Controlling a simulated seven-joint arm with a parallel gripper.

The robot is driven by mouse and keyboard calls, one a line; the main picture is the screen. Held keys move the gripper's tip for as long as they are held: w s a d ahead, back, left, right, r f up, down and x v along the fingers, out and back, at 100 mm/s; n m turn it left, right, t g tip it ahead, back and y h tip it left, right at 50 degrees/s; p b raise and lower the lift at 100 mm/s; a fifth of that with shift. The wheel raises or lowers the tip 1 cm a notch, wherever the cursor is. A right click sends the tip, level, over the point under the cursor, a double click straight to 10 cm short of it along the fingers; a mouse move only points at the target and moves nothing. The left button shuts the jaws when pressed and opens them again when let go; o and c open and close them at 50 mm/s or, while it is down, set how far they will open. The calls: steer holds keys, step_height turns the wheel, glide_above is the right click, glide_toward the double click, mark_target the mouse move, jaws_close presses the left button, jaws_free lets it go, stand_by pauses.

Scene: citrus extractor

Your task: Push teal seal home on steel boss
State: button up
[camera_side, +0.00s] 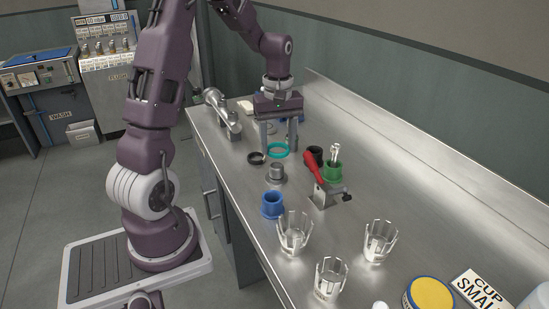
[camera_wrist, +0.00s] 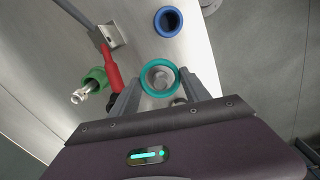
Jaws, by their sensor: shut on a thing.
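The teal seal (camera_side: 278,157) is a ring held level between the fingers of my gripper (camera_side: 279,149), which is shut on it. In the side view it hangs above and a little behind the steel boss (camera_side: 276,174), apart from it. The boss is a short grey cylinder on a wider foot, standing upright on the counter. In the wrist view, the teal seal (camera_wrist: 142,82) spans between the fingertips, and the steel boss (camera_wrist: 160,76) shows through its opening, roughly centred. The exact height gap is hard to tell.
A dark ring (camera_side: 256,158) lies left of the boss. A blue cup (camera_side: 272,206) stands in front. Clear glasses (camera_side: 293,234) stand nearer the camera on the steel counter (camera_side: 400,192).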

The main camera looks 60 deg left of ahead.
glide_above(276, 165)
step_height(276, 165, down, 2)
steer(key=shift+f, duration=2.5)
steer(key=shift+f, duration=2.65)
steer(key=o, duration=1.4)
